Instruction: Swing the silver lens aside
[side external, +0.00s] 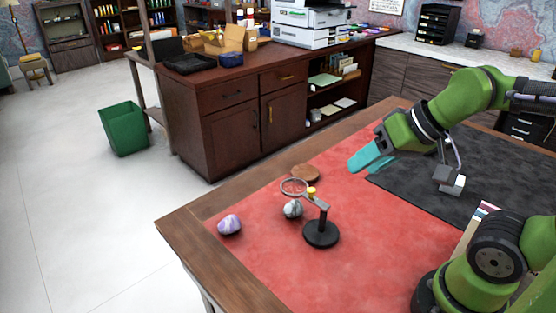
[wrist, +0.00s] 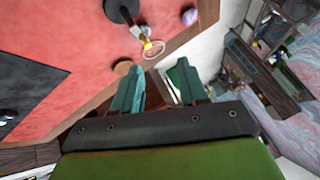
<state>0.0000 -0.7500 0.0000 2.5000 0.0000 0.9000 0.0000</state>
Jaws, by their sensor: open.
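The silver lens (side external: 294,187) is a thin round ring on an arm of a small black stand (side external: 320,233) with a yellow knob (side external: 311,191). In the side view it hangs above a grey-white stone (side external: 292,209), toward the left of the stand. The lens (wrist: 154,50) also shows in the wrist view, beyond and between my fingers, with the stand's base (wrist: 122,11) at the top. My gripper (side external: 364,162) has teal fingers and is in the air to the right of the lens, apart from it. In the wrist view its two fingers (wrist: 157,88) are spread and empty.
A purple-white stone (side external: 229,225) lies left on the red leather surface (side external: 270,258). A brown round piece (side external: 305,173) lies behind the lens. A black mat (side external: 420,190) covers the right side. The red area around the stand's front is clear.

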